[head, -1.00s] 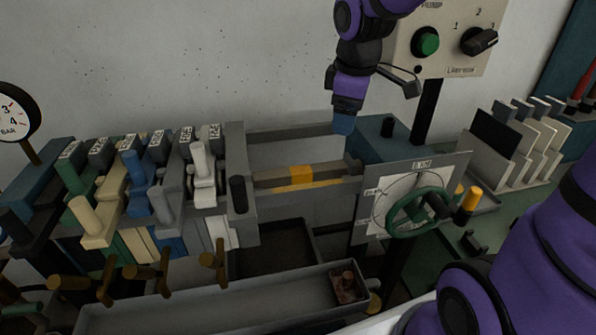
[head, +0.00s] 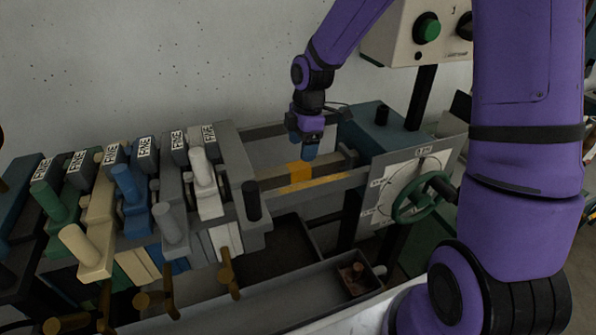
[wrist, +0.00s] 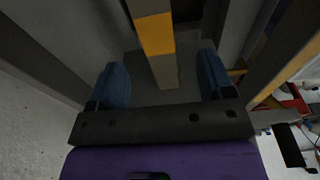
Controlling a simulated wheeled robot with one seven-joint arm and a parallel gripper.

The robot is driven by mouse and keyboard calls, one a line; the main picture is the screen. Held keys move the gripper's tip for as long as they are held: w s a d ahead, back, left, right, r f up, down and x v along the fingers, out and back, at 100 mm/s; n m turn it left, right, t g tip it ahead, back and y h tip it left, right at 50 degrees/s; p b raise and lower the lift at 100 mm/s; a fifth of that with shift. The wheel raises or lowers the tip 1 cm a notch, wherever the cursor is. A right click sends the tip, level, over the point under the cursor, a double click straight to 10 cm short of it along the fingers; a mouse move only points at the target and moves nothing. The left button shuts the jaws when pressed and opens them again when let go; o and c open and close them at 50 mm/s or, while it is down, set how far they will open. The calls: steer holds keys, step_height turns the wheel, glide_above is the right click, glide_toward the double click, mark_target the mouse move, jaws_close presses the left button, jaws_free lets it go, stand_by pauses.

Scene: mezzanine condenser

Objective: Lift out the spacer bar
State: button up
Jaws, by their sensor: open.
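The spacer bar (head: 272,180) is a grey-brown bar with an orange band round its middle. It lies level between the grey end plate of the plate stack and the press block to its right. In the wrist view the bar (wrist: 154,35) runs down from the top edge, and its near end shows between my blue fingertips, with a gap on both sides. My gripper (head: 304,151) is open and empty, pointing down over the bar near its orange band. The head view does not show clearly how high it is above the bar.
Grey side rails (head: 325,183) run along both sides of the bar. To the right is a green handwheel (head: 420,199) on a dial plate. Coloured plates with handles (head: 128,185) crowd the left. A long grey tray (head: 255,303) lies below in front.

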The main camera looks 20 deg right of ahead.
mark_target(298, 165)
steer(key=shift+w+a+f, duration=0.1)
steer(key=shift+a+f, duration=0.05)
steer(key=shift+f, duration=1.05)
steer(key=shift+w+a+f, duration=0.1)
steer(key=shift+a+f, duration=0.05)
steer(key=shift+f, duration=1)
steer(key=shift+a+f, duration=0.15)
steer(key=shift+f, duration=1.05)
jaws_close()
